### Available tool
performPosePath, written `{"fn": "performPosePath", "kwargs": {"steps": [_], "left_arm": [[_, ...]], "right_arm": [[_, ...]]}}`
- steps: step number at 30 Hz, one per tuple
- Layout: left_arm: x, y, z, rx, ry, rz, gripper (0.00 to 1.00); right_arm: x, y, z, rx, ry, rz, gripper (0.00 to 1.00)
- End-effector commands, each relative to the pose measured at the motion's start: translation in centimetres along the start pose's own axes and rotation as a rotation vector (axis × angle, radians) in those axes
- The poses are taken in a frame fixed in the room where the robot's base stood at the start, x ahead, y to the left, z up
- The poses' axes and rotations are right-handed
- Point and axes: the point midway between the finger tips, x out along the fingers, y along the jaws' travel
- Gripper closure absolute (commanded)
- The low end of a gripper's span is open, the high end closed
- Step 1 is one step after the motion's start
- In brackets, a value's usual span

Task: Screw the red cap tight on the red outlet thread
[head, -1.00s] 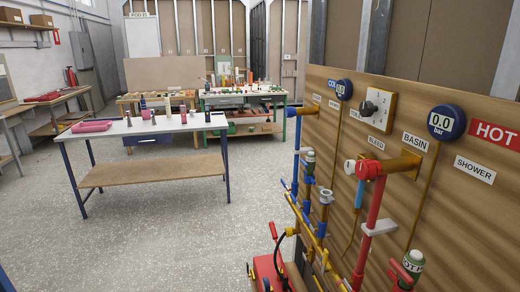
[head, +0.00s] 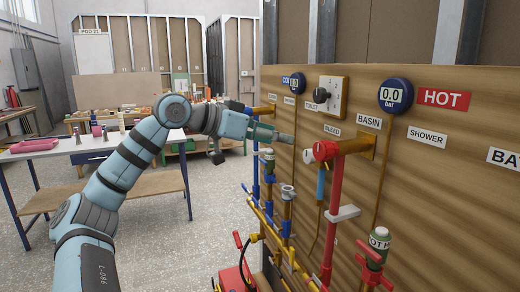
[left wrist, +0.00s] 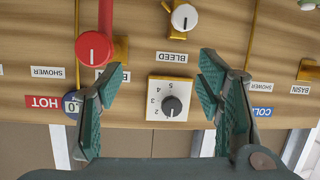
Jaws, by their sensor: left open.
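The red cap (head: 325,151) sits at the end of the red outlet at the top of the red pipe (head: 333,225). In the left wrist view, which is upside down, the red cap (left wrist: 94,48) faces me with a white line on it. The thread is hidden behind the cap, so I cannot tell how tight it is. My left gripper (head: 290,139) is held out near the board, behind and left of the cap. It is open and empty; in the left wrist view its fingers (left wrist: 158,95) are wide apart, with the cap outside them. My right gripper is not in view.
A pale cap (head: 308,156) sits just beside the red one. A dial plate (head: 333,97) and gauges (head: 395,96) are fixed on the wooden board (head: 470,200). A green valve with a red handle (head: 375,250) stands at lower right. A table (head: 95,148) is at left.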

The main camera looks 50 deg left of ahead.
Motion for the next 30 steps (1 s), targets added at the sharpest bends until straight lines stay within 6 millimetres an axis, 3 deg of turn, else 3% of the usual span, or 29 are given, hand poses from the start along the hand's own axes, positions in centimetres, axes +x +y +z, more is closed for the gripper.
{"fn": "performPosePath", "kwargs": {"steps": [1,3,6,8,11,16,22,25,30], "left_arm": [[-2.6,2.2,-0.4,0.049,-0.008,0.019,0.4],[-5.3,4.9,-0.5,0.096,-0.031,0.047,0.4],[-7.2,6.9,-0.3,0.128,-0.056,0.068,0.4],[-7.2,7.3,-0.2,0.134,-0.063,0.073,0.4],[-5.8,7.5,-0.2,0.132,-0.066,0.075,0.4],[-1.5,7.8,-0.2,0.13,-0.069,0.076,0.4],[3.9,8.2,-0.3,0.13,-0.071,0.075,0.4],[5.1,8.2,-0.6,0.126,-0.065,0.074,0.4],[6.4,8.2,0.0,0.128,-0.061,0.074,0.4]], "right_arm": [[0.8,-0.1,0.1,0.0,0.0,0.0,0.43],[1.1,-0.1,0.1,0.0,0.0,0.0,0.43],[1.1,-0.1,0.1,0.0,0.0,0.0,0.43],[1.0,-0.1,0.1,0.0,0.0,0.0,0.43],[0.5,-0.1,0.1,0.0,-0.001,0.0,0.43],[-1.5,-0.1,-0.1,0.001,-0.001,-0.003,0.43],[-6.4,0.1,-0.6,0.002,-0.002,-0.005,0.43],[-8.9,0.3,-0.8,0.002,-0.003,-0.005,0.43],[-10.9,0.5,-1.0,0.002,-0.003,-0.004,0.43]]}}
